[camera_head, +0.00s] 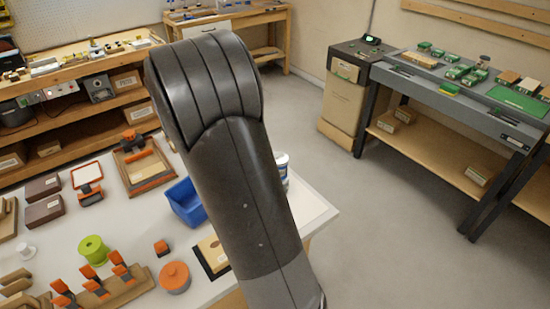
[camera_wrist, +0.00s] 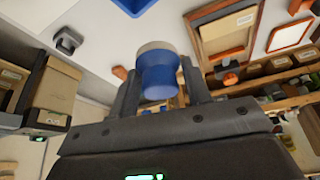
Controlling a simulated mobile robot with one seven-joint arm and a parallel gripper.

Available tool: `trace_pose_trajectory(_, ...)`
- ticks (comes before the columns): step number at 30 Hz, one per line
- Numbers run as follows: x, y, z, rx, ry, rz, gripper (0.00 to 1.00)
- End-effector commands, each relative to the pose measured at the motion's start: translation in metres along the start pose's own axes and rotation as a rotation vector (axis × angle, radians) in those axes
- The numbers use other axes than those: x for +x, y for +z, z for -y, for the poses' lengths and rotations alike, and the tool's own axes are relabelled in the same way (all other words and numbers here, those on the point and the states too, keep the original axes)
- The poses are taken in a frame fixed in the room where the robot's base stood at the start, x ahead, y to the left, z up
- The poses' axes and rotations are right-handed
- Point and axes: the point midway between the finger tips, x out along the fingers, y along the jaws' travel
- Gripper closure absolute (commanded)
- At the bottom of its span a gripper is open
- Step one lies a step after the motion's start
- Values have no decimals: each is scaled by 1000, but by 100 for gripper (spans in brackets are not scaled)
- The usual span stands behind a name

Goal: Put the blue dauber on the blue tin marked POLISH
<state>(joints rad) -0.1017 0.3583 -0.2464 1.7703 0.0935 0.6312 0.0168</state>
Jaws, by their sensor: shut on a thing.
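My gripper (camera_wrist: 160,77) is shut on the blue dauber (camera_wrist: 158,72) in the wrist view. The dauber has a flared blue body and a pale beige end pointing away from the wrist. It is held clear of the bench. A white and blue container (camera_head: 282,165) shows partly behind my arm, near the right end of the white bench top. It may be the blue tin, but I cannot read any marking on it.
A blue bin (camera_head: 187,203), an orange round tin (camera_head: 174,277) and a green spool (camera_head: 93,249) stand on the white bench (camera_head: 130,222). A wooden frame (camera_head: 146,165) lies farther back. Open floor separates this bench from the grey bench (camera_head: 462,94) at right.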

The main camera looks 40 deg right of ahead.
Motion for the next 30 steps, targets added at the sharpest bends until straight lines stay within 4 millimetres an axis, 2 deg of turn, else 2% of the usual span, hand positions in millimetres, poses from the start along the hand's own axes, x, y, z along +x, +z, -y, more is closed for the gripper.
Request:
trace_pose_trajectory(1, -11, 3, -28, 59, 25, -2, 78)
trace_pose_trajectory(3, -25, 8, -63, 140, 58, -3, 78)
trace_pose_trajectory(8, -57, 31, -141, 329, 136, -2, 78)
trace_pose_trajectory(12, -85, 62, -206, 501, 206, -2, 78)
trace_pose_trajectory(15, -103, 89, -247, 621, 255, -1, 78)
trace_pose_trajectory(18, -118, 116, -280, 726, 298, 0, 78)
trace_pose_trajectory(21, -128, 139, -304, 810, 334, 0, 78)
trace_pose_trajectory(24, -135, 157, -320, 868, 359, 0, 78)
trace_pose_trajectory(27, -137, 165, -327, 898, 373, 0, 78)
trace_pose_trajectory(30, -130, 164, -323, 907, 380, 3, 78)
